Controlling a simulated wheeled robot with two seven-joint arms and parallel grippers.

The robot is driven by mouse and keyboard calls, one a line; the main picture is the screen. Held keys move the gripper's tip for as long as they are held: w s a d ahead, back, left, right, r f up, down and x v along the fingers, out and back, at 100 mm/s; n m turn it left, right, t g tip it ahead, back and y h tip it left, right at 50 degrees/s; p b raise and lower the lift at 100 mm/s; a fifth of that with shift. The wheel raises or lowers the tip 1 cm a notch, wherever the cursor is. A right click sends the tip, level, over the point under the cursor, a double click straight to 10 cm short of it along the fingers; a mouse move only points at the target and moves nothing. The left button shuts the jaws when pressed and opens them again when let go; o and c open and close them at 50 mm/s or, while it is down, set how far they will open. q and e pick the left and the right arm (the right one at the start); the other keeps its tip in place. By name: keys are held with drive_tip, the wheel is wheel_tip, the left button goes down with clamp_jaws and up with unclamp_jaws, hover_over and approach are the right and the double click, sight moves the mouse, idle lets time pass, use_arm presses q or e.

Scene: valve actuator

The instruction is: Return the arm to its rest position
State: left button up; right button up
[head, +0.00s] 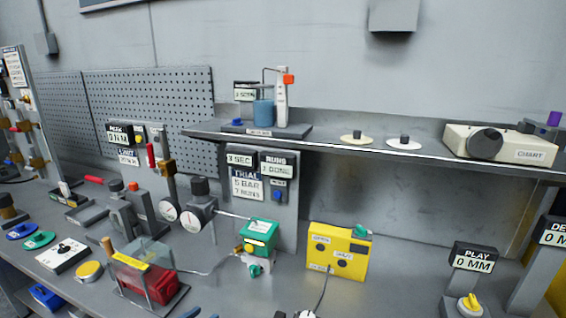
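Neither of my arms nor grippers can be made out in the head view. A green and yellow valve actuator (259,237) stands on the bench near the middle. A thin rod runs to it from a grey block with round gauges on the left. A yellow box (338,251) with dark round ports and a small green knob stands to its right. A cable hangs from the box's lower front to the bottom edge of the view. Small dark and white parts at the bottom edge are cut off, and I cannot tell what they are.
A raised shelf (330,146) crosses the back, with a blue cup (263,112) and a chart recorder (497,144). A red box (160,287) behind a clear guard stands front left. A display post (473,259) stands right. The bench between the yellow box and post looks clear.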

use_arm(q)
drive_tip(key=s+d+f+g+y, duration=0.1)
drive_tip(key=s+d+f+g, duration=0.25)
drive_tip(key=s+f, duration=0.35)
drive_tip(key=s+a+f+n+g+y, duration=0.1)
drive_tip(key=s+f+g+y, duration=0.15)
drive_tip(key=s, duration=0.55)
drive_tip(key=s+a+f+n+g+y, duration=0.1)
drive_tip(key=s+f+g, duration=0.2)
drive_tip(key=s, duration=0.5)
wheel_tip(320, 180, down, 20)
drive_tip(key=s+g+b, duration=0.1)
drive_tip(key=s+b, duration=0.1)
drive_tip(key=b, duration=0.4)
drive_tip(key=s+a+f+g+b, duration=0.1)
drive_tip(key=s+f+b, duration=0.3)
drive_tip(key=s+f, duration=0.8)
wheel_tip(320, 180, down, 3)
drive_tip(key=shift+a+f, duration=0.1)
drive_tip(key=shift+a, duration=0.45)
use_arm(e)
wheel_tip(320, 180, down, 10)
drive_tip(key=w, duration=0.1)
drive_tip(key=shift+d, duration=0.2)
